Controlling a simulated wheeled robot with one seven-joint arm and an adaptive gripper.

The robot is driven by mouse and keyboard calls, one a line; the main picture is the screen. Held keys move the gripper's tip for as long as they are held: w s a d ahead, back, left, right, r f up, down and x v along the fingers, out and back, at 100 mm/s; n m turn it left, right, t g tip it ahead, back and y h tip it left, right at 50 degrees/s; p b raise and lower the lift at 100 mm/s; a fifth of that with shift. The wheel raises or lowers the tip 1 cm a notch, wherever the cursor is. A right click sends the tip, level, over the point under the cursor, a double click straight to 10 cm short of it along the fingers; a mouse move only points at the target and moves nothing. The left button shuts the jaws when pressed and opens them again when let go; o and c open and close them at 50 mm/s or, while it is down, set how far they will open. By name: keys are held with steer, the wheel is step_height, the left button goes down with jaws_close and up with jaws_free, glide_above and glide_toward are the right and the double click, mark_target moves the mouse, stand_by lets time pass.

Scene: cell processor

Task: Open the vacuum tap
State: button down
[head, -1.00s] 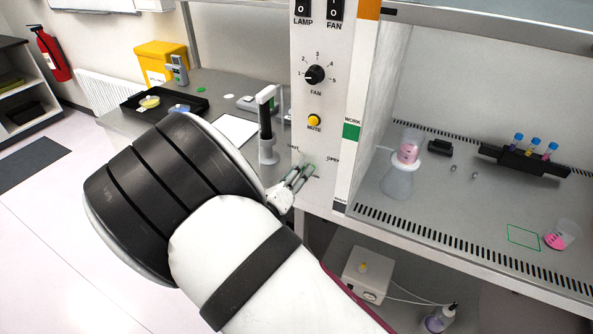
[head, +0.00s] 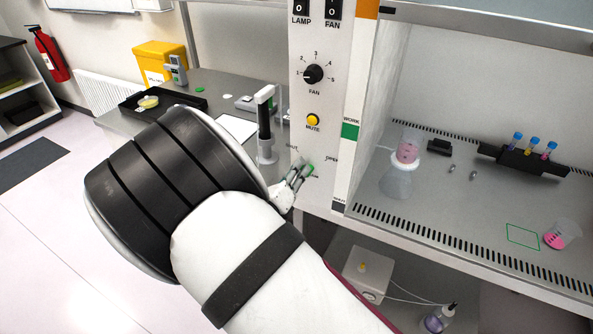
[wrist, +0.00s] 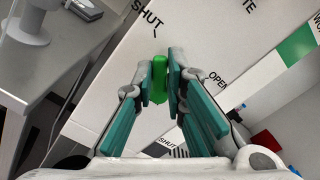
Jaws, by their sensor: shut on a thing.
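The vacuum tap is a small green handle (wrist: 159,80) on the white front panel of the cabinet. In the wrist view it lies between my fingertips, between a SHUT label at upper left and an OPEN label at right. Its base is partly hidden by my fingers. In the head view only a bit of green (head: 309,167) shows beside my fingertips. My gripper (wrist: 163,82), with teal finger pads, is shut on the handle. It also shows in the head view (head: 303,172) at the lower part of the panel.
The panel above carries a FAN knob (head: 313,74) and a yellow MUTE button (head: 313,120). A filter flask (head: 396,182) with a pink-filled cup stands inside the cabinet at right. A side bench (head: 205,82) with a white-and-black stand (head: 265,135) is left of the panel.

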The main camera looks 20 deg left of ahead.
steer(key=m+b, duration=0.1)
steer(key=m, duration=0.2)
steer(key=d+m+b, duration=0.1)
steer(key=m+b, duration=0.1)
steer(key=m, duration=0.2)
steer(key=shift+s+d+m, duration=0.1)
steer(key=shift+d+m, duration=0.1)
steer(key=shift+m, duration=0.1)
steer(key=m+b, duration=0.2)
steer(key=d+m+b, duration=0.1)
steer(key=m+b, duration=0.4)
steer(key=m, duration=0.1)
steer(key=shift+s+d+f+b, duration=0.1)
steer(key=shift+d+f+b, duration=0.05)
steer(key=shift+d+b, duration=0.25)
steer(key=c, duration=1.6)
jaws_free()
steer(key=shift+s+a, duration=0.1)
steer(key=shift+c, duration=0.2)
